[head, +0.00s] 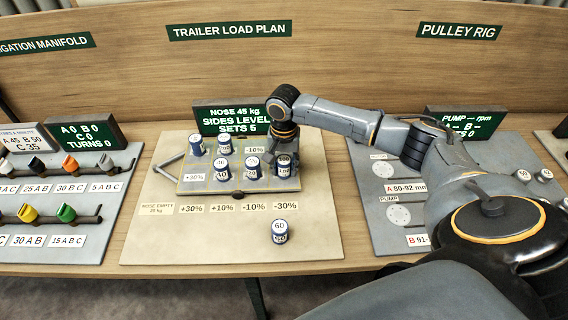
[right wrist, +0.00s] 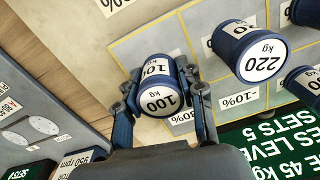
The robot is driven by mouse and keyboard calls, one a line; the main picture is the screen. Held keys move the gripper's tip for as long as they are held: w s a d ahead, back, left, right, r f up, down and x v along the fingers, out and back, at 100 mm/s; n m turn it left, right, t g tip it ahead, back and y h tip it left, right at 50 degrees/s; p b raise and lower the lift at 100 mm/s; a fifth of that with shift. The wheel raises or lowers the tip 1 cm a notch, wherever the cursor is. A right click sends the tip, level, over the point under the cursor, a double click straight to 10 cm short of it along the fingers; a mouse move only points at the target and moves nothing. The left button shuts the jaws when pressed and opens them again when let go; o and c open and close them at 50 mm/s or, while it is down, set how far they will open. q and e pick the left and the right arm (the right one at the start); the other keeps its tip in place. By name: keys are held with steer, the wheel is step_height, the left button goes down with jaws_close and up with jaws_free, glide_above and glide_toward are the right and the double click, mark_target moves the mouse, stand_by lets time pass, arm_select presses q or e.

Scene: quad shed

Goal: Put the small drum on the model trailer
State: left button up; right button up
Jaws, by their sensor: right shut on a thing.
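The model trailer (head: 236,184) is a flat deck marked into cells, with several blue-and-white drums on it. My right gripper (head: 284,152) is shut on a drum marked 100 (right wrist: 160,98) over the deck's right end. In the right wrist view its fingers (right wrist: 160,90) sit on both sides of that drum, near a -30% label. I cannot tell if the drum touches the deck. A drum marked 220 (right wrist: 240,48) stands apart from it. A drum marked 60 (head: 279,232) stands upright on the board in front of the trailer. My left gripper is not in view.
A green sign (head: 230,118) behind the trailer reads "NOSE 45 kg, SIDES LEVEL, SETS 5". Percentage labels (head: 222,209) line the board's front. The irrigation manifold (head: 60,190) is at left, the pulley rig (head: 400,215) at right. The board's front left is clear.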

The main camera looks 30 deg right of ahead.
mark_target(284, 160)
steer(key=shift+f, duration=0.15)
steer(key=o, duration=1.2)
step_height(284, 160, up, 12)
steer(key=shift+r+b, duration=0.15)
steer(key=shift+b, duration=0.9)
steer(key=shift+s+a, duration=0.1)
